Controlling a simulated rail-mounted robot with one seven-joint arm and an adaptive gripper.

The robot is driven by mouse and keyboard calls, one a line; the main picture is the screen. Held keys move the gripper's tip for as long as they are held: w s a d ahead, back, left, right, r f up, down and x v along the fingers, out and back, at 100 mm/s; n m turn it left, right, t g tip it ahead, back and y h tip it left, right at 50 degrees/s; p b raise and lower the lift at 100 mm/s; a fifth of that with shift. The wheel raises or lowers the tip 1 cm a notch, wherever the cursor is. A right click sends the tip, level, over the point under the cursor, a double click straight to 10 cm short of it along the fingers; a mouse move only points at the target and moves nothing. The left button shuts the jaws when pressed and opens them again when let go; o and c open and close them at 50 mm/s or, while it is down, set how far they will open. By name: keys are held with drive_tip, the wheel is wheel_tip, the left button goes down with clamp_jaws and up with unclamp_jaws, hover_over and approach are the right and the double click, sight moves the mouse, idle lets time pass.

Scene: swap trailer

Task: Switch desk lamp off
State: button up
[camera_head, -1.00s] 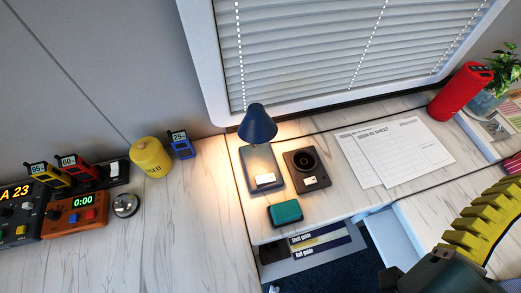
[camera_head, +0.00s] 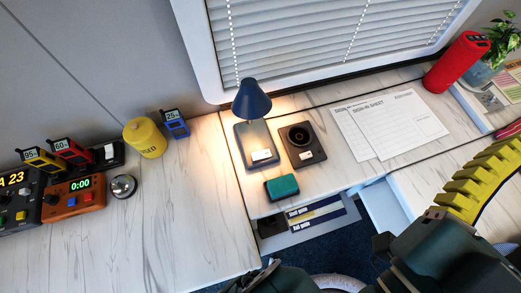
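The desk lamp (camera_head: 252,99) has a dark blue cone shade and stands at the back of the white marbled desk, in front of the window. It is lit, with a warm glow on the desk around it. Its flat blue-grey base (camera_head: 246,137) carries a small white piece (camera_head: 261,155) near the front, which may be a label or the switch. My dark arm comes in at the lower right. A dark part at the bottom edge may belong to my gripper (camera_head: 262,277). It is cut off by the frame, well in front of the lamp, and its fingers do not show clearly.
A dark square device (camera_head: 309,156) with a round top stands right of the lamp base, with a teal sponge-like block (camera_head: 282,187) in front. A yellow canister (camera_head: 146,138) and bell (camera_head: 123,186) stand left.

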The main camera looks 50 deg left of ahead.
drive_tip(key=shift+c, duration=1.1)
drive_tip(key=f, duration=0.1)
drive_tip(key=w+a+f+n+g+y, duration=0.1)
drive_tip(key=w+f+g, duration=0.1)
drive_tip(key=f, duration=0.1)
drive_tip(key=shift+w+a+f+n, duration=0.1)
drive_tip(key=shift+w+a+n, duration=0.15)
drive_tip(key=shift+n, duration=0.15)
drive_tip(key=c, duration=0.6)
drive_tip(key=w+a+f+g, duration=0.1)
drive_tip(key=a+f+n+g+y, duration=0.1)
drive_tip(key=f, duration=0.1)
drive_tip(key=w+a+f+n+g+y, duration=0.1)
drive_tip(key=f, duration=0.1)
drive_tip(key=shift+w+a+f, duration=0.15)
drive_tip(key=shift+w+f, duration=0.1)
drive_tip(key=shift+w, duration=0.1)
clamp_jaws()
drive_tip(key=s+a+f+n+g+y, duration=0.3)
drive_tip(key=a+f+n+g+y, duration=0.3)
drive_tip(key=a+f+g, duration=0.8)
drive_tip(key=s+a+f+n+g, duration=0.1)
drive_tip(key=s+a+f+n, duration=0.2)
drive_tip(key=s+a+f, duration=0.2)
drive_tip(key=shift+s, duration=0.7)
drive_tip(key=shift+a+f, duration=0.15)
